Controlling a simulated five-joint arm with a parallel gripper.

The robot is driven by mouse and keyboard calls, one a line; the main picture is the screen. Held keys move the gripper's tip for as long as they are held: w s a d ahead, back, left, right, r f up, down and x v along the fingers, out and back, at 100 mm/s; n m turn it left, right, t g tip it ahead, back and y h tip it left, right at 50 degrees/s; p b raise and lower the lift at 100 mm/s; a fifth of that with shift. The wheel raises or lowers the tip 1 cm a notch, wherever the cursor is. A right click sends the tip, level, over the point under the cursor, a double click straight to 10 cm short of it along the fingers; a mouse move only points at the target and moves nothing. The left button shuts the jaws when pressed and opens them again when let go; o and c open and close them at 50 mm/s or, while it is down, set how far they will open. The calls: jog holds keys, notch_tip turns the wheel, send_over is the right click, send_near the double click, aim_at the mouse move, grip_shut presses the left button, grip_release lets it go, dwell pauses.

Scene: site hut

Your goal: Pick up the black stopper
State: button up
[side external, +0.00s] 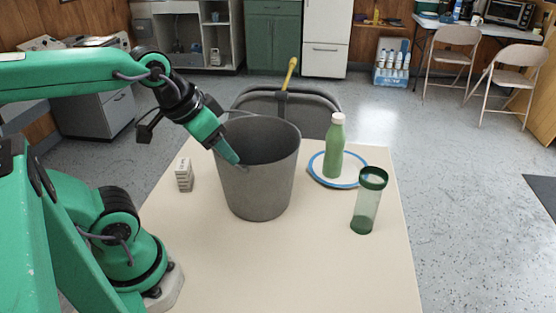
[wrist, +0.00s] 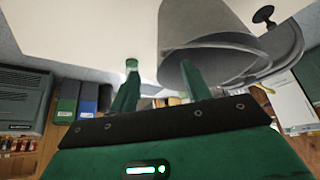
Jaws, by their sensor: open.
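A dark knob-shaped thing on a short stem (wrist: 263,14), which looks like the black stopper, shows at the top right of the wrist view, beyond the grey bucket (wrist: 215,40). I cannot tell what it rests on. I cannot find it in the side external view. My gripper (side external: 233,158) points down at the left rim of the bucket (side external: 258,185) in the side external view. In the wrist view its two green fingers (wrist: 160,82) are spread apart with nothing between them. One finger overlaps the bucket's mouth.
A green bottle with a white cap (side external: 335,145) stands on a blue-rimmed plate (side external: 318,176). A clear tumbler with a green rim (side external: 367,205) stands at the right. The table's front (side external: 300,270) is clear.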

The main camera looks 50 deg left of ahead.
jog(key=shift+r, duration=0.1)
notch_tip(320, 180, up, 7)
jog(key=w+a, duration=0.1)
jog(key=w, duration=0.1)
jog(key=w+a+r+n+g, duration=0.1)
jog(key=w+a+g, duration=0.1)
jog(key=w+a, duration=0.65)
jog(key=w+a+r+g, duration=0.2)
jog(key=w+a, duration=0.4)
jog(key=a, duration=0.5)
jog(key=w+a+f+g, duration=0.2)
jog(key=a+f, duration=0.3)
jog(key=a, duration=0.8)
jog(key=shift+n, duration=0.3)
notch_tip(320, 180, down, 20)
jog(key=shift+f, duration=0.1)
jog(key=shift+a+f, duration=0.1)
jog(key=shift+f, duration=1.5)
